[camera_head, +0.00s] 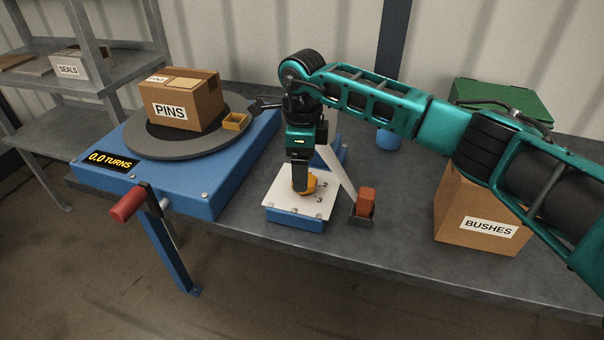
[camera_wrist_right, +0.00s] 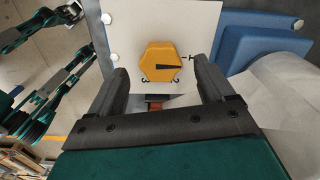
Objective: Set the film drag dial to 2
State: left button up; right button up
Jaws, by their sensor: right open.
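The drag dial is an orange hexagonal knob (camera_wrist_right: 160,62) with a black pointer, on a white plate (camera_wrist_right: 185,25). In the wrist view the pointer faces right, toward a small mark that looks like a 1; other marks sit below the knob. In the head view the dial (camera_head: 309,186) is partly hidden by my right gripper (camera_head: 301,189). In the wrist view my right gripper (camera_wrist_right: 161,68) is open, its fingers on either side of the dial; I cannot tell whether they touch it. My left gripper is not in view.
Right of the plate, a pale strip (camera_head: 340,174) slopes down to a red block (camera_head: 366,199). A BUSHES box (camera_head: 470,222) stands at right. At left are a blue turntable unit (camera_head: 206,198) with a red-handled crank (camera_head: 128,203) and a PINS box (camera_head: 185,105).

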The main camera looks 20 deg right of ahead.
jog(key=shift+f, duration=1.35)
jog(key=shift+c, duration=0.3)
jog(key=c, duration=1)
jog(key=shift+m, duration=0.3)
jog(key=m+p, duration=0.1)
jog(key=m, duration=0.4)
jog(key=shift+w+r+m, duration=0.1)
jog(key=shift+w+m, duration=0.05)
jog(key=shift+m, duration=0.15)
jog(key=m, duration=0.3)
jog(key=shift+d+p, duration=0.1)
jog(key=shift+p, duration=0.25)
jog(key=shift+m, duration=1.2)
